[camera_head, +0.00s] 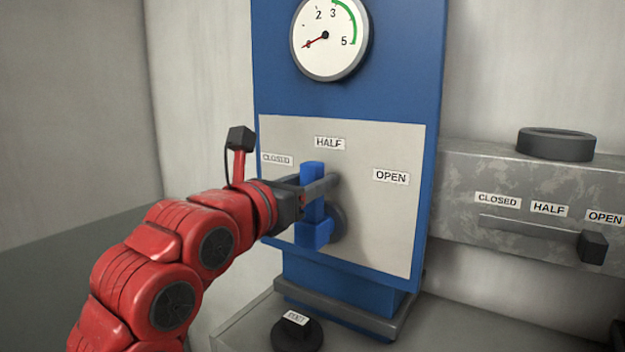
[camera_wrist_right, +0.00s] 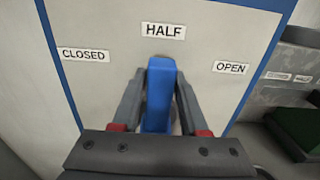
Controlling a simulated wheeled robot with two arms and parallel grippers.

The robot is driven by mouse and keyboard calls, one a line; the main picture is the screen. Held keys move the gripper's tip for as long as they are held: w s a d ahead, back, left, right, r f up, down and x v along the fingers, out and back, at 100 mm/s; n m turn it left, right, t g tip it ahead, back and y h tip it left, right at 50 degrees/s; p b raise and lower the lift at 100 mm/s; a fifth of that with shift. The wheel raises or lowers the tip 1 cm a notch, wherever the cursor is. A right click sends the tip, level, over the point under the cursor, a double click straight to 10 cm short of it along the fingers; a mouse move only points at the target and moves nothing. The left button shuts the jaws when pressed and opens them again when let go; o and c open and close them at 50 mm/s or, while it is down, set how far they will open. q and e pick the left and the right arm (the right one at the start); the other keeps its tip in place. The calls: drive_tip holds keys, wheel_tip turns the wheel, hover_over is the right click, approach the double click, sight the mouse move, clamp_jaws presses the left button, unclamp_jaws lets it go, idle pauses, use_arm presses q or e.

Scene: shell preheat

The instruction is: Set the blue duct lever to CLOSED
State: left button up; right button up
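The blue duct lever (camera_head: 312,178) is mounted on a grey plate on the blue cabinet. It stands upright and points at the HALF label (camera_head: 329,143). The CLOSED label (camera_head: 277,159) is to its left and the OPEN label (camera_head: 391,177) to its right. My right gripper (camera_head: 318,187) has one finger on each side of the lever and looks shut on it. In the right wrist view the lever (camera_wrist_right: 160,95) stands between the fingers (camera_wrist_right: 161,85), its tip below HALF (camera_wrist_right: 163,31). My left gripper is not in view.
A round gauge (camera_head: 329,38) above has its needle near the low end. To the right, a grey metal duct (camera_head: 465,180) carries another slider with a dark knob (camera_head: 592,247) near its own OPEN label. A dark labelled knob (camera_head: 297,333) stands below the cabinet.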

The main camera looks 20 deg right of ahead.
clamp_jaws()
idle(1.1)
